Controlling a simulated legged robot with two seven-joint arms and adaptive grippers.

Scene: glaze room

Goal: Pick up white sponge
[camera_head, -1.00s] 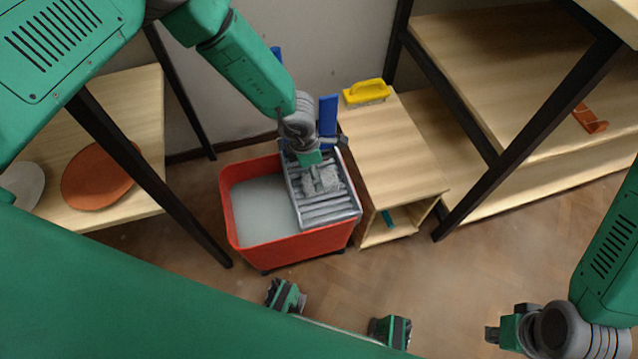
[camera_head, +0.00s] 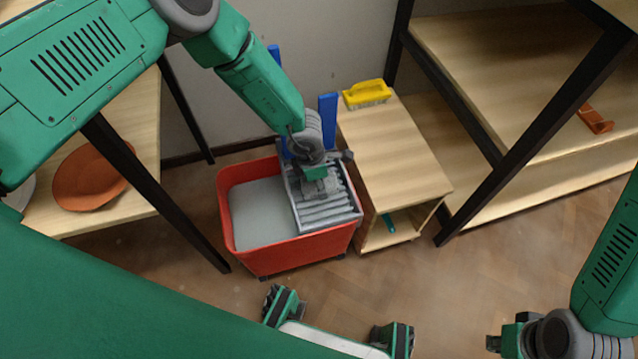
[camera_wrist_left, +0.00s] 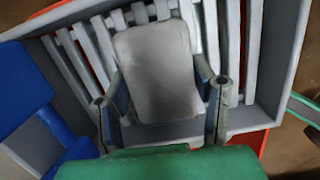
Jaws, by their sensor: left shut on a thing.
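The white sponge (camera_wrist_left: 155,70), a pale grey-white block, lies between the two fingers of my left gripper (camera_wrist_left: 161,88) in the left wrist view. That gripper is shut on it. In the head view my left gripper (camera_head: 318,182) points down over the grey slatted wringer (camera_head: 330,213) at the right side of a red bucket (camera_head: 285,262), and hides most of the sponge. I cannot tell if the sponge touches the slats. My right gripper (camera_head: 497,343) is at the bottom right, far from the bucket; its fingers are too small and cropped to read.
A wooden cabinet (camera_head: 395,150) with a yellow brush (camera_head: 367,93) stands right of the bucket. Dark-framed shelves stand on both sides, the left one with a terracotta plate (camera_head: 90,180), the right one with an orange item (camera_head: 595,119). Blue posts (camera_head: 328,120) rise behind the wringer.

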